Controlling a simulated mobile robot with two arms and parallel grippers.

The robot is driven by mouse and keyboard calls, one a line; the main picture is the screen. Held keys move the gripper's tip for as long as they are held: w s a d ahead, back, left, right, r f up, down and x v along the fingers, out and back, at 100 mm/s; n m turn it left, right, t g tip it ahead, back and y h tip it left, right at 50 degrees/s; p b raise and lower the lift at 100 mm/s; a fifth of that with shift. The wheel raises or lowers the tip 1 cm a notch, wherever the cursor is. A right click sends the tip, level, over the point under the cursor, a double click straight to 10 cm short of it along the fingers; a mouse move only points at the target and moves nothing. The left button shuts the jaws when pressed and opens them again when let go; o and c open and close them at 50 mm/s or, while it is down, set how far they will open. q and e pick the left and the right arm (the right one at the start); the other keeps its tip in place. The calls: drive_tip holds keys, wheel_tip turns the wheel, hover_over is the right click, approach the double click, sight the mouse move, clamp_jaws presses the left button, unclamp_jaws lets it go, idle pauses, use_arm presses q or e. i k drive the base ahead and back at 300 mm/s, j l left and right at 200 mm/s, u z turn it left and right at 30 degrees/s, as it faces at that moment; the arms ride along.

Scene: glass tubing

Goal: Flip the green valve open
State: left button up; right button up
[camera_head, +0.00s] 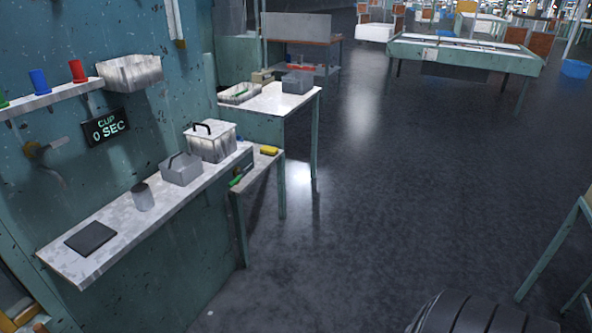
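A small green handle (238,180), which looks like the green valve, shows at the right end of the long wall bench (110,243). It sits low beside the bench end, next to a lower side shelf (262,165). It is too small to tell whether it is open or closed. Neither of my grippers is in view. A dark ribbed part, probably my own, shows at the bottom edge right of centre, well away from the handle.
On the bench are a dark pad (90,237), a grey cup (142,197), a grey basket (181,169) and a lidded box (210,141). A yellow item (269,150) lies on the side shelf. A display (107,129) reads "CLIP 0 SEC".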

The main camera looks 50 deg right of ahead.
sight(242, 173)
drive_tip(key=z, duration=1.1)
